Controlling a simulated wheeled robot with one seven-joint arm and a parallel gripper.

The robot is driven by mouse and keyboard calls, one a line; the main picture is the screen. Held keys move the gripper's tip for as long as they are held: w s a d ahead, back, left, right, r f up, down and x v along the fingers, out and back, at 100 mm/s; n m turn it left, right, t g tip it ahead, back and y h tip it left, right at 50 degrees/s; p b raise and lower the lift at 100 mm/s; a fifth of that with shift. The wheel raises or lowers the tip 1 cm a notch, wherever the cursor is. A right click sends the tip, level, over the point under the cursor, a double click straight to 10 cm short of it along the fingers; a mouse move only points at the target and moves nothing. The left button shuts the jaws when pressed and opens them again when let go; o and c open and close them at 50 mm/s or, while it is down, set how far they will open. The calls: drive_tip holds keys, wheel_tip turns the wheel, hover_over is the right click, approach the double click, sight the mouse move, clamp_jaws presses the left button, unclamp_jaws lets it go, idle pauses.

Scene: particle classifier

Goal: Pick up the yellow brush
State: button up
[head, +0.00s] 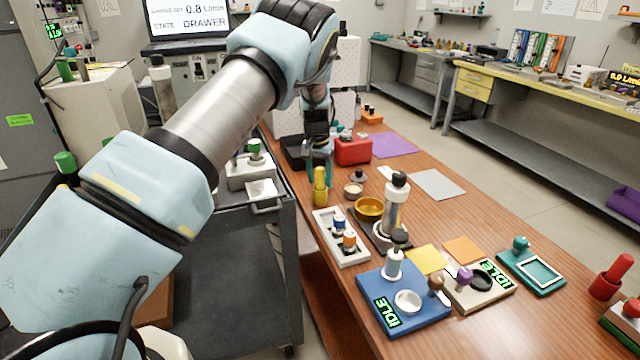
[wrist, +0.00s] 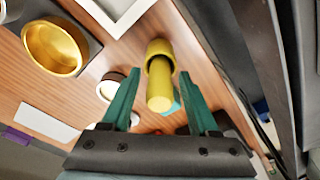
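The yellow brush (head: 320,187) stands upright on the wooden table near its left edge, with a thin handle above a wider base. In the wrist view the yellow brush (wrist: 160,85) shows from above, between the two green fingers. My gripper (head: 318,160) is above the brush and points down. In the wrist view my gripper (wrist: 157,82) is open, with a gap on each side of the brush handle. I cannot tell how far down the handle the fingertips reach.
A brass bowl (head: 369,208) and a small white-topped jar (head: 353,189) stand close to the brush. A white tray (head: 341,238) with small bottles lies in front. A red box (head: 353,151) is behind. A grey cart (head: 240,215) stands left of the table.

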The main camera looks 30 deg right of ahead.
clamp_jaws()
idle(0.5)
wheel_tip(320, 180, up, 10)
drive_tip(key=b, duration=0.2)
drive_tip(key=shift+b, duration=0.4)
